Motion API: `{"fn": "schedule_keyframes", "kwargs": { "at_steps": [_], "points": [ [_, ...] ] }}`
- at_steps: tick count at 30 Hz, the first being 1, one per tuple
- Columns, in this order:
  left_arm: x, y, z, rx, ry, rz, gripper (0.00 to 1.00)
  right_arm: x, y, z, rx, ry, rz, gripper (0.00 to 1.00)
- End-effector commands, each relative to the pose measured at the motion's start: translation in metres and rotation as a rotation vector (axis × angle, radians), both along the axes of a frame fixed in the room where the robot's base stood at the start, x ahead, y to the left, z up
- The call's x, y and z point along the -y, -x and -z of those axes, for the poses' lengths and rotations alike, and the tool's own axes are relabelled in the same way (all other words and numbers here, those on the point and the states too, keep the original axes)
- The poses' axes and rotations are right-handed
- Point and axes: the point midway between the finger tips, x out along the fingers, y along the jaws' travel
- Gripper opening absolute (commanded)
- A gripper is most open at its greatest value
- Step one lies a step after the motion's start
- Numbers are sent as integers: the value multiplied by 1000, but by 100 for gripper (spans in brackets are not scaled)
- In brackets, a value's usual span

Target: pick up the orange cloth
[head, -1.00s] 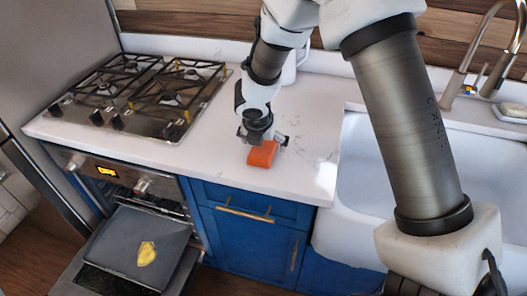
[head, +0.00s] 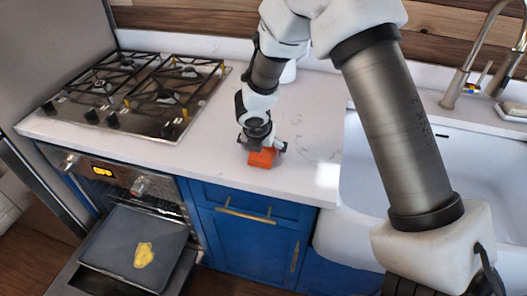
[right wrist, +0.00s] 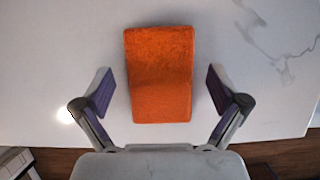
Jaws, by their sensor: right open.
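The orange cloth (head: 261,158) is a small folded block lying on the white countertop near its front edge. In the right wrist view the cloth (right wrist: 160,75) is upright in the picture and fully in sight. My right gripper (head: 263,148) is right above the cloth in the head view and hides part of it. In the right wrist view the open right gripper (right wrist: 160,92) has a finger on each side of the cloth, with a gap on both sides. My left gripper is not in view.
A gas hob (head: 140,92) is to the left on the white countertop (head: 215,148). Below it the oven door is open, with a dark tray (head: 120,245) bearing a yellow item (head: 143,255). A white sink (head: 390,170) and faucet (head: 470,65) are at the right.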

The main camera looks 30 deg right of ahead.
Motion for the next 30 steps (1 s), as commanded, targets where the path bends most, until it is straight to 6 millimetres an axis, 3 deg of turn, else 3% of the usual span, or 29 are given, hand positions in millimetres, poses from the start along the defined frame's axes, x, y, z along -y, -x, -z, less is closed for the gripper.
{"fn": "schedule_keyframes", "kwargs": {
  "at_steps": [3,8,9,20,25,30],
  "points": [
    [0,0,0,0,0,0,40,0,0,0,0,0,0,97],
    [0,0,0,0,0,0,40,0,0,0,0,0,0,40],
    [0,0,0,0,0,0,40,0,0,0,0,0,0,38],
    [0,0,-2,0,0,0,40,0,0,-2,-1,0,0,37],
    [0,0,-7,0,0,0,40,0,0,-14,1,1,1,37],
    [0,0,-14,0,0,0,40,0,0,-39,3,0,0,37]
  ]
}}
